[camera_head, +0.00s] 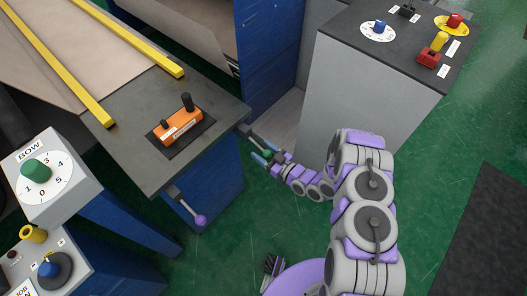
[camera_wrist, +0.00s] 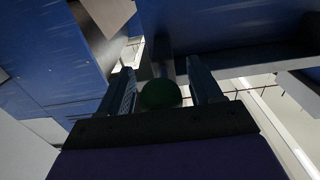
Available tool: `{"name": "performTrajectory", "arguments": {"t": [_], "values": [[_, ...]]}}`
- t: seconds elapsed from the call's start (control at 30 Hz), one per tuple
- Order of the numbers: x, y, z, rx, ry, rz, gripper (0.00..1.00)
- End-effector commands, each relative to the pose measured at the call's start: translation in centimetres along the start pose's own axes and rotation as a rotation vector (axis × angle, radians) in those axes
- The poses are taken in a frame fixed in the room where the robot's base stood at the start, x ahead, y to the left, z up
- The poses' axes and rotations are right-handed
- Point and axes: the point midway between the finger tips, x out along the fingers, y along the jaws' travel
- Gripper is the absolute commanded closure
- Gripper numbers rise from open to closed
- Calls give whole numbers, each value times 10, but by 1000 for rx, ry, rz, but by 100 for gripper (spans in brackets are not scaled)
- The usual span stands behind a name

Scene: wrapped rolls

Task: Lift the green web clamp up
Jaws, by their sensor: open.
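The green web clamp shows as a round green knob (camera_head: 267,153) at the end of a grey lever, at the right corner of the dark-topped blue machine. My gripper (camera_head: 262,151) reaches it from the right and is open. In the wrist view the dark green knob (camera_wrist: 160,94) sits between the two fingers of my gripper (camera_wrist: 162,68), close to the palm. A gap shows beside the left finger; whether the right finger touches the knob I cannot tell. A grey rod runs up behind the knob.
A second lever with a purple knob (camera_head: 201,220) hangs on the machine's front. An orange control box (camera_head: 180,127) sits on its dark top (camera_head: 215,108). A grey cabinet (camera_head: 370,85) with knobs stands to the right of my gripper. Green floor is open below.

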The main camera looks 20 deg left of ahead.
Motion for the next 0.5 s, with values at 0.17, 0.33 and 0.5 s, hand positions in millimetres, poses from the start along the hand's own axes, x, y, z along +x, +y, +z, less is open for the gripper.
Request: {"name": "performTrajectory", "arguments": {"t": [0.17,0.33,0.5], "values": [[0,0,0,0,0,0,48],[0,0,0,0,0,0,64],[0,0,0,0,0,0,81]]}}
